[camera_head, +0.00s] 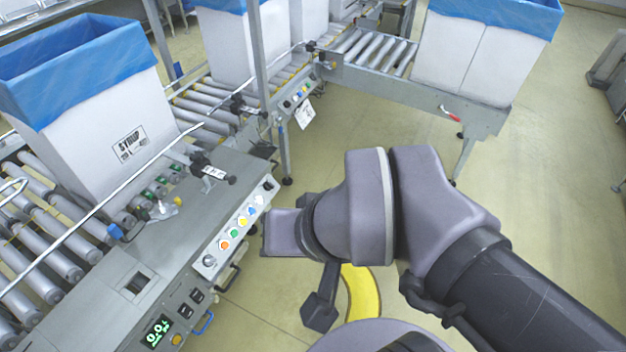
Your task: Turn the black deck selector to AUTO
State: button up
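A dark part (322,298) hangs below the wrist and may belong to my gripper. The fingers cannot be made out, so open or shut does not show.
Orange, green, yellow, blue and white buttons (241,222) line the panel. A green-lit display (158,330) and black switches (191,303) sit nearer. A white box with blue liner (95,130) stands on the rollers. Metal handles stick out below the panel.

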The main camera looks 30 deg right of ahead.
aim_at(267, 185)
jog(key=z, duration=0.2)
jog(key=k+l+u, duration=0.1)
jog(key=l+u, duration=0.2)
jog(key=l, duration=0.2)
jog(key=k+l+u, duration=0.25)
jog(key=l, duration=0.25)
jog(key=k+l+u, duration=0.1)
jog(key=l+u, duration=0.2)
jog(key=l, duration=0.2)
jog(key=k+l+u, duration=0.55)
jog(key=l, duration=0.25)
jog(key=i+l, duration=0.1)
jog(key=i, duration=0.75)
jog(key=i+l, duration=0.1)
jog(key=i, duration=0.8)
jog(key=l+z, duration=0.05)
